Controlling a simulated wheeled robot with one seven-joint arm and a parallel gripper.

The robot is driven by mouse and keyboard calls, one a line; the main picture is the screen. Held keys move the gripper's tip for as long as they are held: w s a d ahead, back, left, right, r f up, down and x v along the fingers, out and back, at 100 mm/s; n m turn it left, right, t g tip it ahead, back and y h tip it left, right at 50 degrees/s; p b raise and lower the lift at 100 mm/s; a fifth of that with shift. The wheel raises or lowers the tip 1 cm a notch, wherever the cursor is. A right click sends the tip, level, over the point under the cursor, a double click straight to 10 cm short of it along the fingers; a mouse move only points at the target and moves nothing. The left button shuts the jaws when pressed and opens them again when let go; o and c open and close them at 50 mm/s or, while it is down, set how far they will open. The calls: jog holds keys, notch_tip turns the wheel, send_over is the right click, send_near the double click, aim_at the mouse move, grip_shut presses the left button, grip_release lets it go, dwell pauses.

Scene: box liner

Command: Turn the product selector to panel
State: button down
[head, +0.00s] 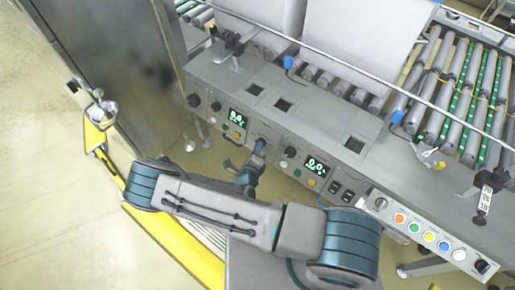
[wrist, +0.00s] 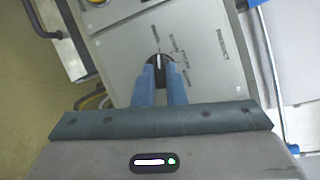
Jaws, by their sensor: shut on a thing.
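The product selector (wrist: 158,60) is a round black knob with a pale pointer line, on a grey panel plate with small printed labels around it in the wrist view. The labels are too small to read. My gripper (wrist: 160,72) has its two blue fingers closed on the sides of the knob. In the head view my gripper (head: 259,147) reaches the front face of the machine, between two green displays, and the knob there is hidden behind it.
The left display (head: 236,117) and the right display (head: 317,164) flank my gripper. A row of coloured buttons (head: 428,236) is at the lower right. A metal rail crosses above the rollers (head: 455,95).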

jog(key=c, duration=1.5)
grip_release()
jog(key=p+v, duration=0.2)
jog(key=v, duration=1.1)
jog(key=shift+s+a+p, duration=0.15)
jog(key=shift+s+p, duration=0.2)
